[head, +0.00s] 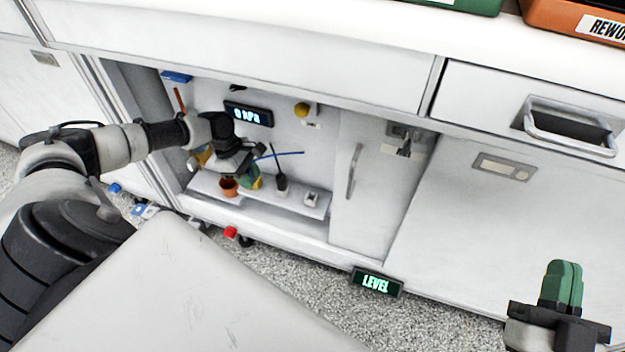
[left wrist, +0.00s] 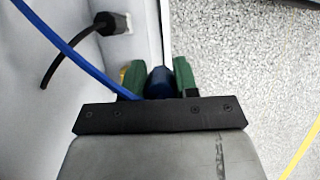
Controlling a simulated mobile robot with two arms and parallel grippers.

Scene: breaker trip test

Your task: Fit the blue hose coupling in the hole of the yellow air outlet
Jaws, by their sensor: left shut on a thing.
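My left gripper (head: 250,180) is inside the open cabinet bay, low over its ledge. In the left wrist view its green fingers (left wrist: 158,80) are shut on the dark blue hose coupling (left wrist: 158,84). The blue hose (left wrist: 62,46) runs off to the upper left; it also shows in the head view (head: 288,154). A small yellow part (left wrist: 125,72) shows beside the left finger; whether it is the air outlet I cannot tell. A round yellow fitting (head: 301,110) is on the bay's back wall. My right gripper (head: 563,286) is shut and empty, outside the cabinet.
An orange-brown cup (head: 229,187) stands on the ledge (head: 290,203), close to my left gripper. A black plug with a cable (head: 281,182) and a white switch (head: 311,198) are to the right. A display (head: 248,114) hangs above. The cabinet door (head: 375,190) bounds the bay.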

